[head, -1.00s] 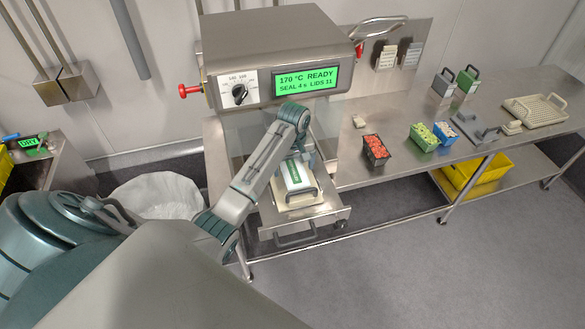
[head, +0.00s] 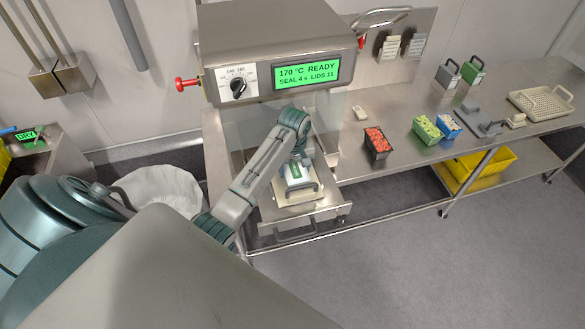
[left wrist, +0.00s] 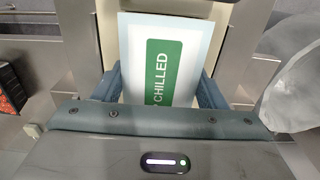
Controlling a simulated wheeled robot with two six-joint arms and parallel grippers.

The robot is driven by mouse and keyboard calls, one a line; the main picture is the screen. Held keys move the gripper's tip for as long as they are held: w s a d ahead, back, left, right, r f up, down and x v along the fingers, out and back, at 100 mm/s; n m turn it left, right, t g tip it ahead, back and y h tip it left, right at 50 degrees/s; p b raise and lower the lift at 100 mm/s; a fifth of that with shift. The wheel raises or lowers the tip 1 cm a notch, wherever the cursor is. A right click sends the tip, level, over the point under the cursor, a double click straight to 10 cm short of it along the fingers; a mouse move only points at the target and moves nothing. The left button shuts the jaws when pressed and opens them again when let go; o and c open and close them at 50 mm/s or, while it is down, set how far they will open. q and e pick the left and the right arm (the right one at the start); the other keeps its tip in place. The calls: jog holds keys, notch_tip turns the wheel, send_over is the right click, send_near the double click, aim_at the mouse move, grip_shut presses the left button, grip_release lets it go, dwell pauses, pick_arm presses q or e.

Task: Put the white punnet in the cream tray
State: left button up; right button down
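The white punnet (head: 297,183), with a green label, sits on the cream nest plate of the sealer's pulled-out drawer in the head view. In the left wrist view its top (left wrist: 133,55) fills the middle and the label reads "CHILLED". My left gripper (left wrist: 160,88) is at the punnet, with a finger along each side. I cannot tell whether the fingers press on it, as their tips are hidden. The cream tray (head: 553,117), with a perforated base, lies at the far right end of the steel table. My right gripper is not in view.
The sealer (head: 280,50) stands above the drawer and reads "170 °C READY". Along the table (head: 352,172) stand a dark punnet with red contents (head: 377,153), green (head: 426,141) and blue (head: 447,134) ones, and a grey fixture (head: 484,126). A bin with a white liner (head: 165,190) is at left.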

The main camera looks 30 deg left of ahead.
aim_at(295, 168)
pick_arm(q)
jog(key=o, duration=0.6)
jog(key=shift+c, duration=0.2)
jog(key=c, duration=0.7)
jog(key=shift+r, duration=1.5)
jog(key=shift+c, duration=0.2)
jog(key=shift+r, duration=1.5)
